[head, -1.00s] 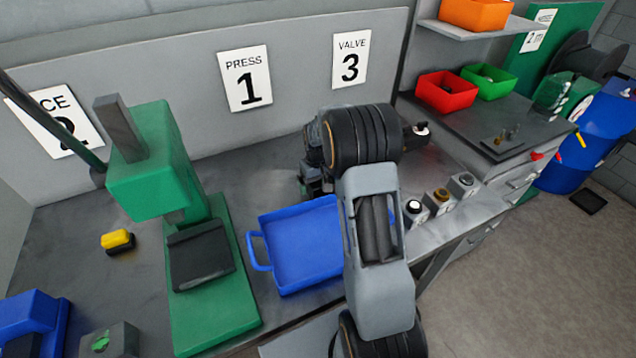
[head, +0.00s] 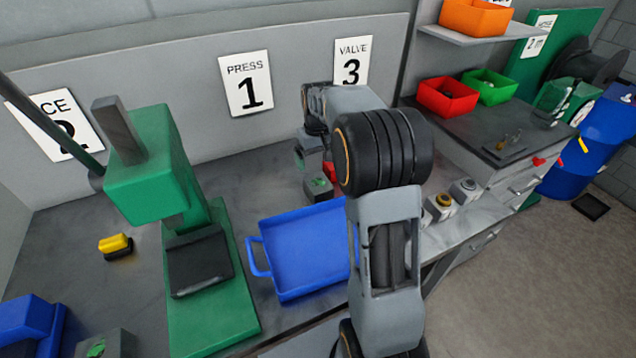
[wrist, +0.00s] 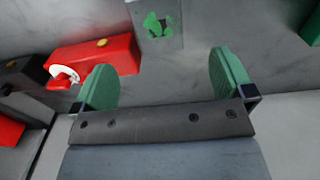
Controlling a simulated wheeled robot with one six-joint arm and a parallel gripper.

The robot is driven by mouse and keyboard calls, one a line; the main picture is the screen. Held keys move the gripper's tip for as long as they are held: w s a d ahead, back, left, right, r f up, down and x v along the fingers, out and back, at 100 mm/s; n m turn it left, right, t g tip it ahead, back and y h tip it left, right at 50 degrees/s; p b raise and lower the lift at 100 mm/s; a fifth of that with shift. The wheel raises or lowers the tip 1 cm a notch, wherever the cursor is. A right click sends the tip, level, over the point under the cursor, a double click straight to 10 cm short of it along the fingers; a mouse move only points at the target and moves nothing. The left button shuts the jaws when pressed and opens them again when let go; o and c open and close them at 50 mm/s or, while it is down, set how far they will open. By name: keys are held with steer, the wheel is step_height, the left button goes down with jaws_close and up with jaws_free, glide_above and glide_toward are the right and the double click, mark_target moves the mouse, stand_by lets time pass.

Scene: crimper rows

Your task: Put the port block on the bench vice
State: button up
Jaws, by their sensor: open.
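My gripper (wrist: 163,75) is open in the wrist view, with its two green-padded fingers apart and nothing between them. In the head view the gripper (head: 308,150) is small and partly hidden by my arm, above the back of the bench. A grey block with a green mark (head: 318,187) sits below it; it also shows in the wrist view (wrist: 158,22), beyond the fingers. Another grey block with a green mark (head: 103,345) is at the lower left. I cannot tell which is the port block. The blue body at the lower left (head: 32,322) looks like the bench vice, partly cut off.
A red body with a brass dot and white ring (wrist: 95,60) lies near the left finger. A blue tray (head: 300,250) and green press (head: 200,260) stand on the bench. A yellow-black item (head: 116,246) lies left. Grey button boxes (head: 438,206) line the right edge.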

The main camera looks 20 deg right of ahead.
steer(key=s+a+r+t, duration=0.2)
steer(key=s+a, duration=0.3)
steer(key=s, duration=0.5)
steer(key=s+a+r+t, duration=0.2)
steer(key=s+a, duration=0.3)
steer(key=s, duration=0.6)
steer(key=m+g, duration=0.1)
steer(key=g, duration=0.3)
glide_toward(318, 182)
steer(key=s, duration=0.1)
steer(key=s+f, duration=0.1)
steer(key=s+a, duration=0.1)
steer(key=shift+s+f, duration=0.1)
steer(key=shift+f, duration=0.05)
steer(key=w+d+r, duration=0.1)
steer(key=w+r, duration=0.2)
steer(key=w, duration=0.1)
steer(key=shift+n, duration=0.5)
steer(key=f, duration=0.8)
steer(key=shift+s+d+f+p, duration=0.15)
steer(key=shift+s+f+p, duration=0.05)
steer(key=shift+f+p, duration=0.85)
steer(key=shift+f, duration=1.9)
